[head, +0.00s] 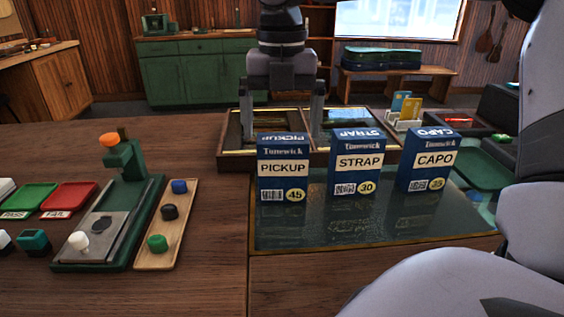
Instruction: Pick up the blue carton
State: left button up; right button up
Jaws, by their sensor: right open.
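Three blue cartons stand upright in a row on a glossy dark glass panel (380,228). The left one is labelled PICKUP with the number 45 (284,181), the middle one is the STRAP carton (355,176) with 30, and the right one is the CAPO carton (427,172). My right gripper (282,122) points down over the PICKUP carton, its fingers spread wide, one to each side of the carton's top in the picture. It holds nothing. I cannot tell how far behind or above the carton the fingers are. My left gripper is not in view.
A divided wooden tray (229,162) lies behind the cartons, with a card holder (404,124) to its right. At left stand a green press (112,220), a wooden strip (165,222) with coloured knobs, and green and red trays (68,198). The front wood is clear.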

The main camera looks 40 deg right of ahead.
aim_at(283, 155)
jog(key=f, duration=0.6)
jog(key=shift+w+d+f, duration=0.1)
jog(key=shift+d+f, duration=0.2)
jog(key=shift+f, duration=0.05)
jog(key=c, duration=0.8)
